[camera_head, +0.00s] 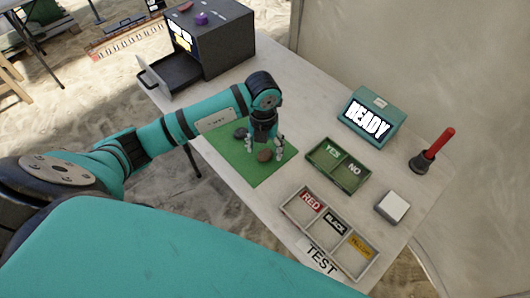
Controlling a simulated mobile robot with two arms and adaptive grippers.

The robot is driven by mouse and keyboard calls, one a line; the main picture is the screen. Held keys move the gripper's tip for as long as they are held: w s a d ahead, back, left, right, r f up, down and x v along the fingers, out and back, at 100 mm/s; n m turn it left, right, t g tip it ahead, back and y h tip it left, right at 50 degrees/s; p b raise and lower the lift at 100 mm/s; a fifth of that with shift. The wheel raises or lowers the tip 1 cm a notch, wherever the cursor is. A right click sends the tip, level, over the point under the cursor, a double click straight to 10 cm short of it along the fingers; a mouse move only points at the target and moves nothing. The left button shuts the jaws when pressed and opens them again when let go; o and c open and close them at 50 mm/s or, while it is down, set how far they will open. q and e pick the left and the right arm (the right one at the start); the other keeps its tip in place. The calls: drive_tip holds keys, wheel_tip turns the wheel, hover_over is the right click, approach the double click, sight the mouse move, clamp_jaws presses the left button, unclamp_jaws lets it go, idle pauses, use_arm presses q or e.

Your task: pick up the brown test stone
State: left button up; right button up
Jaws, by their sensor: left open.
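A brown stone (264,156) lies on the green mat (255,176) on the table. My left gripper (264,150) points down right over the brown stone, with its fingers apart on either side of it. I cannot tell whether the fingers touch the stone. A dark stone (240,133) lies on the mat just left of the gripper. My right gripper is not in view.
A green YES/NO tray (338,165) and a tray marked RED, BLACK and YELLOW (330,232) are right of the mat. A teal READY box (372,119), a white block (392,206) and a red-handled tool (432,150) stand farther right. A dark drawer cabinet (228,45) stands at the back.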

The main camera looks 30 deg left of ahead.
sight(265, 155)
use_arm(q)
drive_tip(key=shift+f, duration=1.2)
drive_tip(key=c, duration=1.2)
drive_tip(key=shift+r, duration=0.15)
drive_tip(key=shift+c, duration=0.2)
